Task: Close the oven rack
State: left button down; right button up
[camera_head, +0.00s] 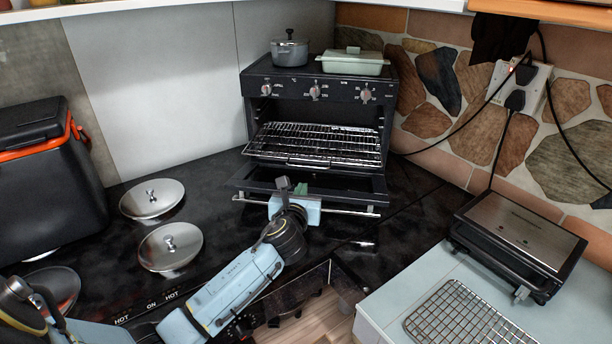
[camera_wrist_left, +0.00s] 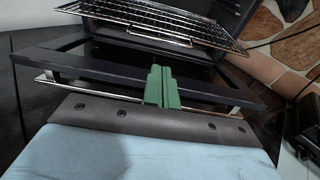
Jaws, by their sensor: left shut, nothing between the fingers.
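The oven (camera_head: 257,92) stands at the back of the dark counter, with its door (camera_head: 345,188) folded down toward me. The wire oven rack (camera_head: 315,145) sticks out of the opening above the door. It also shows at the top of the left wrist view (camera_wrist_left: 150,17). My left gripper (camera_head: 300,188) is at the front of the lowered door, near its handle bar, below and in front of the rack. In the left wrist view its green fingers (camera_wrist_left: 162,88) are together and empty, overlapping the door frame. I cannot tell whether they touch it. My right gripper is not in view.
A grey pot (camera_head: 290,52) and a pale green dish (camera_head: 352,66) stand on the oven. Two metal lids (camera_head: 152,198) (camera_head: 170,246) lie to the left. A dark cooler (camera_head: 45,175) is at far left. A grill press (camera_head: 515,240) and wire grid (camera_head: 468,315) are at right.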

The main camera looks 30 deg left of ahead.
pick_arm(q)
jog(key=x, duration=0.2)
jog(key=r+x, duration=0.1)
jog(key=x, duration=0.4)
jog(key=shift+w+r+b, duration=0.15)
jog(key=shift+w+b, duration=0.1)
jog(key=shift+b, duration=0.05)
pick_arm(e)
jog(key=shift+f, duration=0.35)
